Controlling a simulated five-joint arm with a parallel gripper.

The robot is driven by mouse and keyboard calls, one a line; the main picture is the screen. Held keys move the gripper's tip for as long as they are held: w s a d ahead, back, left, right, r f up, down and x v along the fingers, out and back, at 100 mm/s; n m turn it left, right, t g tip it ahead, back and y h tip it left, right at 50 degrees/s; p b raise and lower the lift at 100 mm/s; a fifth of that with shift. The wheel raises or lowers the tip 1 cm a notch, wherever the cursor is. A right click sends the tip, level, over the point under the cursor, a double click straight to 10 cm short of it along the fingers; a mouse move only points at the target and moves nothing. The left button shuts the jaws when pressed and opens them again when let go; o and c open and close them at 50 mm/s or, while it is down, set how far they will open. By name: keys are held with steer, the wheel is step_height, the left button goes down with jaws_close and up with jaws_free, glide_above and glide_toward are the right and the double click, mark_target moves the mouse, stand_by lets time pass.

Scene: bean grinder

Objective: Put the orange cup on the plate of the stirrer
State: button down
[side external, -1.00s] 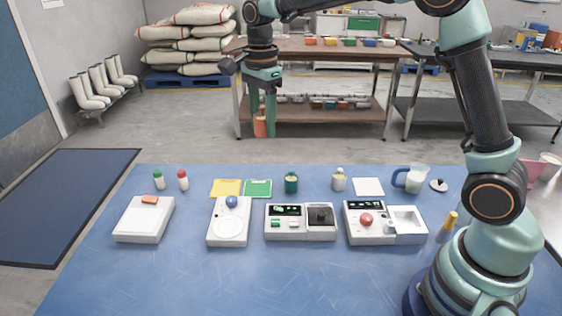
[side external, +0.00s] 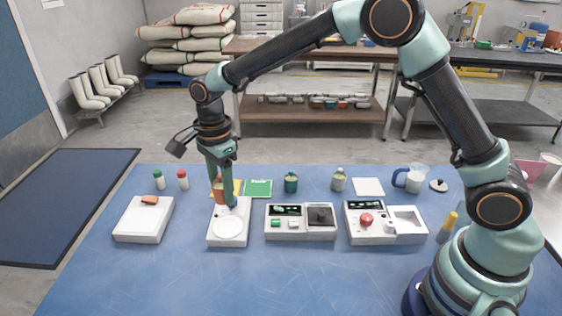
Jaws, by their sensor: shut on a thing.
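My gripper (side external: 222,200) points down and is shut on the orange cup (side external: 218,189), which shows between its green fingers. The fingers and cup appear over the back part of a white device with a round white plate (side external: 229,229), which looks like the stirrer. The round plate is bare and lies nearer the camera than the cup. I cannot tell the exact height of the cup or whether it touches anything.
A white box (side external: 144,220) stands left. A device with a dark square pad (side external: 320,216) and one with a red knob (side external: 366,219) stand right. Bottles, a yellow card, a green card (side external: 258,188) and a jug (side external: 412,178) line the back. The front blue table (side external: 200,280) is clear.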

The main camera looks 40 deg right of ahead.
mark_target(228, 226)
steer(key=shift+f, duration=3.95)
steer(key=shift+f, duration=0.1)
steer(key=shift+c, duration=1.7)
jaws_free()
